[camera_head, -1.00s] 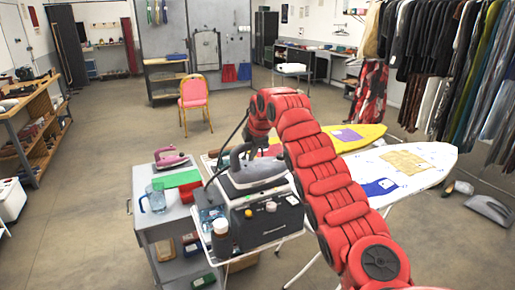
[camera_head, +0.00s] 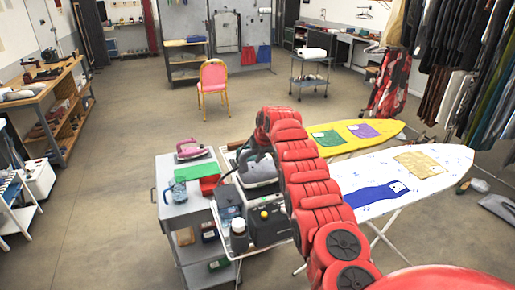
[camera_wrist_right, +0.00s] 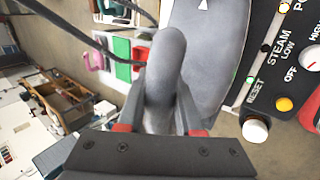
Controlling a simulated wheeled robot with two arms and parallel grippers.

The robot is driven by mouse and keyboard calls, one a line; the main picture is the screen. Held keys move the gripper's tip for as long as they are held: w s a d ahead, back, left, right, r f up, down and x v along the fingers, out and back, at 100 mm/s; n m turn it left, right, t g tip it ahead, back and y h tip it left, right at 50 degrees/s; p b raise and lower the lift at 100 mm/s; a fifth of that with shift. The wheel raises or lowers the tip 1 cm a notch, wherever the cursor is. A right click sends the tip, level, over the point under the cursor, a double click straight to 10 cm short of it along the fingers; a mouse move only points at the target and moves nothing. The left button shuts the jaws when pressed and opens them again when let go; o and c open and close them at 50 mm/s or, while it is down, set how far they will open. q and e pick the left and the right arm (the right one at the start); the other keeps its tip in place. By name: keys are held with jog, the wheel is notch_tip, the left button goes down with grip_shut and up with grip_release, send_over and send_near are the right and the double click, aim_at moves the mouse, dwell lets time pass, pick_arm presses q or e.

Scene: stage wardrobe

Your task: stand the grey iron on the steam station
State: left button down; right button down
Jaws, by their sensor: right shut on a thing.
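The grey iron (camera_head: 262,175) is in the head view, just above or behind the black steam station (camera_head: 270,228). My right gripper (camera_wrist_right: 161,100) is shut on the iron's grey handle (camera_wrist_right: 165,62), with a finger on each side. In the wrist view the iron's body lies beside the station's control panel (camera_wrist_right: 285,75), which has knobs and lettering. I cannot tell whether the iron touches the station. My right arm hides part of the iron and station in the head view. My left gripper is not in view.
A white ironing board (camera_head: 440,172) and a yellow one (camera_head: 385,128) extend to the right. The floor at left is open.

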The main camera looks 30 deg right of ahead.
jog(key=shift+f+p, duration=0.7)
jog(key=shift+f, duration=0.2)
jog(key=c, duration=0.6)
grip_release()
jog(key=shift+b, duration=0.3)
jog(key=shift+s+r+b, duration=0.35)
jog(key=shift+b, duration=0.3)
jog(key=b+v, duration=0.4)
jog(key=v, duration=0.7)
jog(key=shift+b, duration=0.35)
